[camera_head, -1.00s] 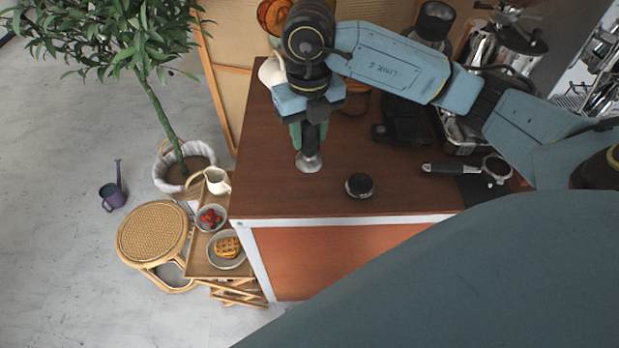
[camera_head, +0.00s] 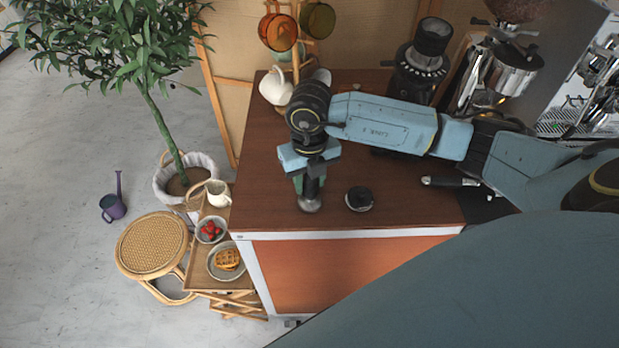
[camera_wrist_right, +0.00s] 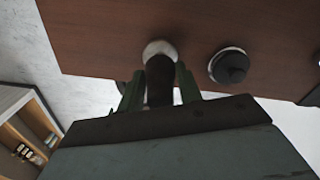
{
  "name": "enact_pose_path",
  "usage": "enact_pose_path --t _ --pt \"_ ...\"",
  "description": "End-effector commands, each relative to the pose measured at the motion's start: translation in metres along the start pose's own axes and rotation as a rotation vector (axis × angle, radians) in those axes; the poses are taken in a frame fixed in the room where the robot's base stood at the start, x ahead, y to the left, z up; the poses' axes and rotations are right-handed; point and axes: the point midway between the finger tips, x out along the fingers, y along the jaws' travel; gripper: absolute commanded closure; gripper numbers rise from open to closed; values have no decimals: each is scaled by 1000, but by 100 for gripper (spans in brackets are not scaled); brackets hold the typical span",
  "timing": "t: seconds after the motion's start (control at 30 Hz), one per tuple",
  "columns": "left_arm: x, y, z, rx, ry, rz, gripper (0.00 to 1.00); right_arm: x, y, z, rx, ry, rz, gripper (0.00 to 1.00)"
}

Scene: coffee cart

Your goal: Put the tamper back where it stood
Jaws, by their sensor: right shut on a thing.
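The tamper (camera_head: 310,203) has a dark handle and a round metal base. My right gripper (camera_head: 310,182) is shut on its handle and holds it upright, base down, near the front left part of the brown counter (camera_head: 420,212). I cannot tell whether the base touches the counter. In the right wrist view the tamper (camera_wrist_right: 160,75) stands between the green fingers of the right gripper (camera_wrist_right: 160,88). A black round puck-shaped tool (camera_head: 359,198) with a pale rim lies a little to the right of it, apart. My left gripper is not in view.
A portafilter (camera_head: 450,182) lies to the right, partly behind my arm. A white jug (camera_head: 275,87), a mug stand with amber cups (camera_head: 278,32) and a grinder (camera_head: 425,55) stand at the back. The counter between tamper and black tool is clear.

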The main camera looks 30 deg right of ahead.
Motion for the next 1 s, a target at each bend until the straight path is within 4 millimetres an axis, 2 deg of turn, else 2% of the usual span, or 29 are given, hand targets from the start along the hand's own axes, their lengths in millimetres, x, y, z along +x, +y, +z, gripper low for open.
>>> enact_pose_path --t 0.13,0.17,0.3,0.67,0.77,1.0 --pt "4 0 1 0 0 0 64 4 0 0 0 -1 1 92" --pt "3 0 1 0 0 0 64 3 0 0 0 0 0 61" --pt "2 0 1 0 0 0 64 2 0 0 0 0 0 43" --pt "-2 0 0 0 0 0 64 -2 0 0 0 0 0 43" --pt "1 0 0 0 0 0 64 -14 0 1 -1 -5 2 43" --pt "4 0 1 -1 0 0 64 -66 0 2 -1 -6 2 43"
